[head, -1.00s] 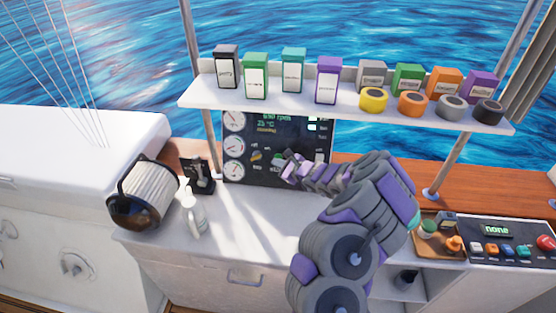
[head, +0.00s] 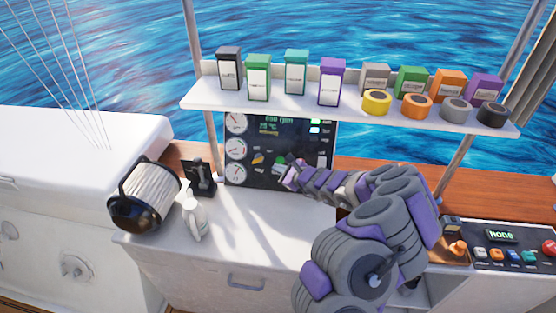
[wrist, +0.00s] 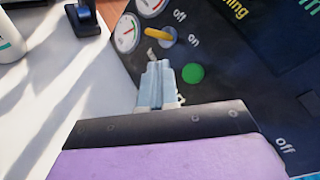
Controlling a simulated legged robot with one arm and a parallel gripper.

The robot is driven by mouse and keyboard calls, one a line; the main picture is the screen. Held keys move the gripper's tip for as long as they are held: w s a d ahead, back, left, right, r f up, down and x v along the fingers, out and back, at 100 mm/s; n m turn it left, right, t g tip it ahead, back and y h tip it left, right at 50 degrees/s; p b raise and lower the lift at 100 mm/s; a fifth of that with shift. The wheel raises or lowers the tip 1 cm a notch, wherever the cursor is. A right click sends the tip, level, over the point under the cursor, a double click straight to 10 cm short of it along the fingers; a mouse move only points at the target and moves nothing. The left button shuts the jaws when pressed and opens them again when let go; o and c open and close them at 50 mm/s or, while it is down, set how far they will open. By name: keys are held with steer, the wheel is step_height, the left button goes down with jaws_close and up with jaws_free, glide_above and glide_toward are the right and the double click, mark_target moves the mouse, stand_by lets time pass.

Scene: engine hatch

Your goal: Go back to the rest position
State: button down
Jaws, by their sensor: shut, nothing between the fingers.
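My gripper (head: 281,163) is in front of the dark instrument panel (head: 262,125), low in its middle. In the wrist view my gripper (wrist: 156,62) shows pale, closed fingers with nothing between them. Its tips are near a yellow rotary switch (wrist: 160,34) marked off and on, and a round green button (wrist: 193,74). I cannot tell whether the fingertips touch the panel. My arm reaches in from the lower right of the head view, bent over the white counter.
A shelf (head: 350,112) with several boxes and tape rolls hangs above. A button console (head: 510,247) sits at right. The counter's middle is clear.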

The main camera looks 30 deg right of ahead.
steer(key=s+a+r+n+g+y, duration=0.1)
steer(key=a+r+n+y, duration=0.65)
steer(key=a+r, duration=0.9)
steer(key=s+a+r+n+g+y, duration=0.1)
steer(key=s+a+r+n+g, duration=0.25)
steer(key=s+a+n, duration=0.35)
steer(key=s+a+r+n+g+y, duration=0.1)
steer(key=s+a+r+n+g, duration=0.3)
steer(key=s+a, duration=0.45)
steer(key=s+a+f+n+g+h, duration=0.1)
steer(key=s+f+n+g+h, duration=0.15)
steer(key=s, duration=0.55)
steer(key=s+a+f+n+g+h, duration=0.1)
steer(key=s+f+n+g+h, duration=0.2)
steer(key=s, duration=0.5)
steer(key=s+d+f+n+g+h, duration=0.1)
steer(key=s+d+h, duration=0.6)
steer(key=s+d, duration=0.8)
steer(key=shift+s+f+n+h, duration=0.2)
steer(key=shift+f+n+h, duration=0.2)
steer(key=shift+f+n, duration=0.4)
